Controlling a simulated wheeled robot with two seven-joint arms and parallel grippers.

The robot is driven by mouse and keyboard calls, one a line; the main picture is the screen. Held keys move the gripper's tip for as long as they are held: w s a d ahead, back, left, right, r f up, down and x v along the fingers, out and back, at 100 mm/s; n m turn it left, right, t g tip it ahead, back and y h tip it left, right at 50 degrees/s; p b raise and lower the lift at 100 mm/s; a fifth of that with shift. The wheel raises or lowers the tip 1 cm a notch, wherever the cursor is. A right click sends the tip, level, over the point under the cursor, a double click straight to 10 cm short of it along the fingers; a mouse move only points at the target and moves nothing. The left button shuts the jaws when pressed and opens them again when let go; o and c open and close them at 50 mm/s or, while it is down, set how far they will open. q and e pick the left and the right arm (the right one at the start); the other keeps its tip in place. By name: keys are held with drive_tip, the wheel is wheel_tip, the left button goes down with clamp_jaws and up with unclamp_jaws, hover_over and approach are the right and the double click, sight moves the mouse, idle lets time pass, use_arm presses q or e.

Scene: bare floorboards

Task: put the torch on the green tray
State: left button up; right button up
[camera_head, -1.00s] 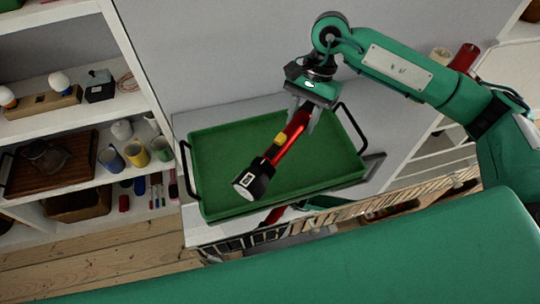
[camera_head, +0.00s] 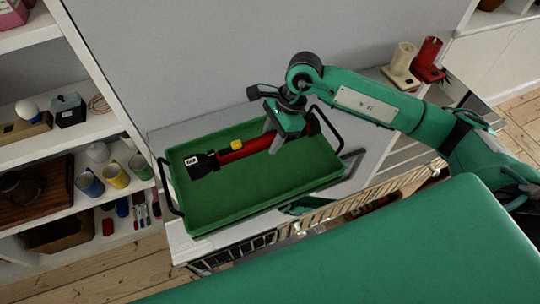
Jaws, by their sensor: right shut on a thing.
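The torch (camera_head: 234,154) is red with a black head and a yellow switch. It lies nearly level across the green tray (camera_head: 260,190), its head toward the tray's left side and its tail toward the right. Whether it touches the tray floor I cannot tell for sure. My right gripper (camera_head: 274,143) comes down from above and is shut on the torch's red body, right of its middle; the hand hides part of the tail side. The tray has black handles at both ends and stands on a white surface. My left gripper is out of view.
A white shelf unit (camera_head: 100,122) on the left holds several cups and small things. The tray's front half is bare.

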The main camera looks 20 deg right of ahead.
wheel_tip(320, 180, down, 5)
drive_tip(key=shift+r+p, duration=0.1)
drive_tip(key=shift+p, duration=0.25)
drive_tip(key=shift+f, duration=0.5)
wheel_tip(320, 180, down, 3)
drive_tip(key=shift+f+p, duration=0.2)
drive_tip(key=shift+p, duration=0.2)
drive_tip(key=shift+f, duration=0.3)
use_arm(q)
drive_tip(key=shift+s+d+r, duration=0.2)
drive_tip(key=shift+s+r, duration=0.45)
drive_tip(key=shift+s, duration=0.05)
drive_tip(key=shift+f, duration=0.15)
use_arm(e)
drive_tip(key=o, duration=1.1)
drive_tip(key=shift+o, duration=0.2)
